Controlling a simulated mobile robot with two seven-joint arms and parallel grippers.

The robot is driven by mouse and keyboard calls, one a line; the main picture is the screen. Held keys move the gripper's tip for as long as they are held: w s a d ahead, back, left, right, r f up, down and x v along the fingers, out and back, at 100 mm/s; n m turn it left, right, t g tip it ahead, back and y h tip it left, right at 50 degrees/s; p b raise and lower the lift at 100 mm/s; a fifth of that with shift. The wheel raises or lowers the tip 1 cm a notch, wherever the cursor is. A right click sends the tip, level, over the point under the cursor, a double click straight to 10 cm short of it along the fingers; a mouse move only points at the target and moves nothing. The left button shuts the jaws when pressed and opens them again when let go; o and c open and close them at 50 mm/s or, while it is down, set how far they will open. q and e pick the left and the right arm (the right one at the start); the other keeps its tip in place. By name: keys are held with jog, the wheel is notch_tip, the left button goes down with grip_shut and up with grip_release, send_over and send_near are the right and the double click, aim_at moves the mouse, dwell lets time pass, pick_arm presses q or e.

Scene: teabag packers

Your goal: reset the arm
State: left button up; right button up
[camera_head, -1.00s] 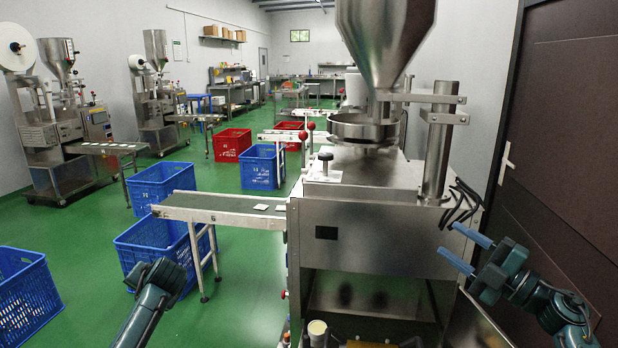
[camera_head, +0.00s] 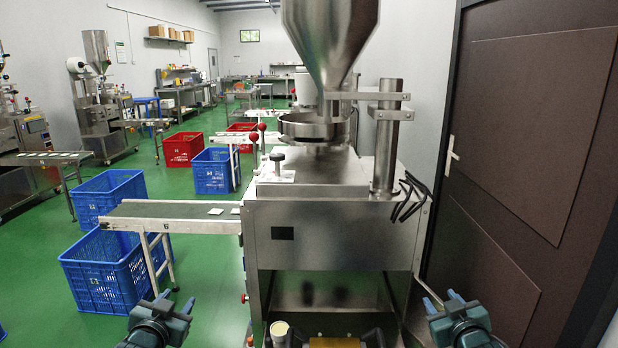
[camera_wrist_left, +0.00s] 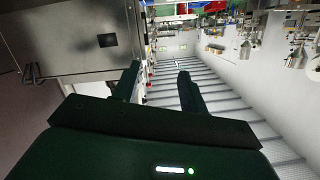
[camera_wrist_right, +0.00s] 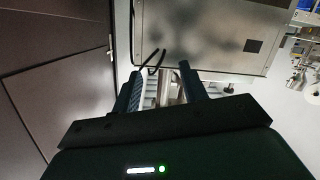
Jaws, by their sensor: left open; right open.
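My left gripper (camera_head: 172,302) is at the bottom left in the head view, in front of the steel packing machine (camera_head: 325,240) and below the conveyor. It is open and empty, and its two fingers (camera_wrist_left: 158,84) stand apart in the left wrist view. My right gripper (camera_head: 442,301) is at the bottom right in the head view, between the machine and the brown door. It is open and empty, and its fingers (camera_wrist_right: 158,82) stand apart in the right wrist view. Both grippers are at about the same height and touch nothing that I can see.
A short conveyor (camera_head: 180,225) with teabags reaches left from the machine. Blue crates (camera_head: 100,290) stand on the green floor below it, and a red crate (camera_head: 182,150) is farther back. Black hooked handles (camera_head: 408,198) stick out at the machine's right. The brown door (camera_head: 530,150) is at right.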

pick_arm(q)
jog(key=s+d+f+g+h, duration=0.1)
jog(key=s+d+f, duration=0.4)
jog(key=s, duration=0.5)
jog(key=s+d+f+g+h, duration=0.1)
jog(key=s+d+f, duration=0.4)
jog(key=s, duration=0.6)
jog(key=s+d+f+g+h, duration=0.1)
jog(key=s+d+f+g, duration=0.2)
jog(key=s, duration=0.8)
jog(key=shift+s+d+f+n, duration=0.25)
jog(key=shift+d+f+n, duration=0.05)
jog(key=shift+d+f, duration=0.7)
pick_arm(e)
jog(key=s+a+f+g+y, duration=0.1)
jog(key=s+a+f, duration=0.4)
jog(key=s, duration=0.5)
jog(key=s+a+f+g+y, duration=0.1)
jog(key=s+a+f, duration=0.4)
jog(key=s, duration=0.6)
jog(key=s+a+f+g+y, duration=0.1)
jog(key=s+a+f+g, duration=0.2)
jog(key=s, duration=0.8)
jog(key=shift+s+a+f+m, duration=0.25)
jog(key=shift+a+f+m, duration=0.05)
jog(key=shift+a+f, duration=0.7)
